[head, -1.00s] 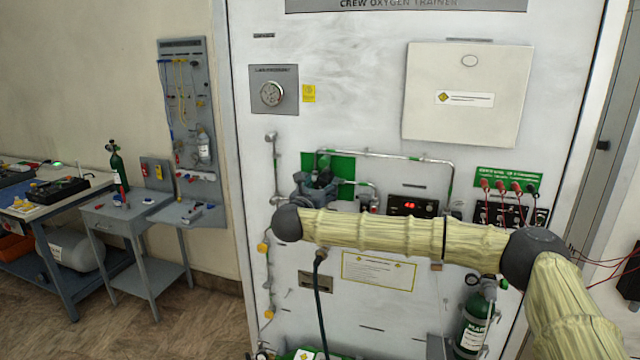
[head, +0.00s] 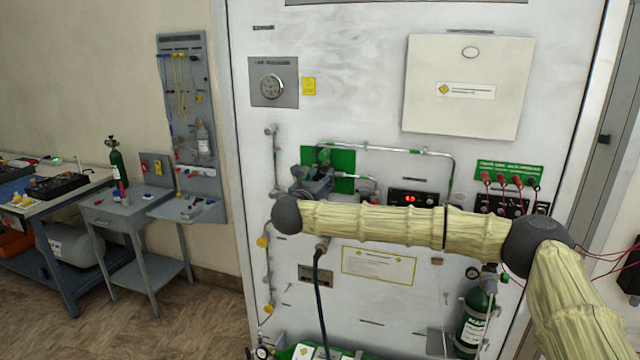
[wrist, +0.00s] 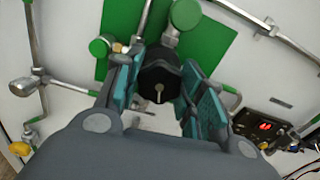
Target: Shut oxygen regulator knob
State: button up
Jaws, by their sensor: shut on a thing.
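The regulator knob (wrist: 158,84) is black and round, with a pale mark on its face that points down in the wrist view. It sits in front of a green plate (wrist: 222,50) on the white panel. My gripper (wrist: 161,80) has its teal-padded fingers on the left and right sides of the knob and is shut on it. In the head view my gripper (head: 314,183) is at the lower left of the green plate (head: 342,161), and it and my arm hide the knob there.
Metal pipes with green bands (head: 390,150) run close around the gripper. A display box with red digits (head: 412,199) is to the right. A black hose (head: 319,290) hangs below my arm. A green cylinder (head: 473,323) stands lower right.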

jog(key=n+b, duration=0.3)
jog(key=shift+f, duration=0.15)
jog(key=n+b, duration=0.3)
jog(key=n, duration=0.1)
jog(key=shift+n, duration=0.4)
jog(key=n+b, duration=0.1)
jog(key=n, duration=0.3)
jog(key=shift+a+n+b, duration=0.1)
jog(key=shift+n+b, duration=0.2)
jog(key=shift+b, duration=0.1)
jog(key=n, duration=0.3)
jog(key=shift+n, duration=0.3)
jog(key=n, duration=0.4)
jog(key=shift+n, duration=0.3)
jog(key=n+p, duration=0.1)
jog(key=n, duration=0.3)
jog(key=shift+n, duration=0.3)
jog(key=n+p, duration=0.2)
jog(key=n, duration=0.2)
jog(key=shift+f+n+p, duration=0.15)
jog(key=shift+n+p, duration=0.4)
jog(key=shift+n, duration=0.95)
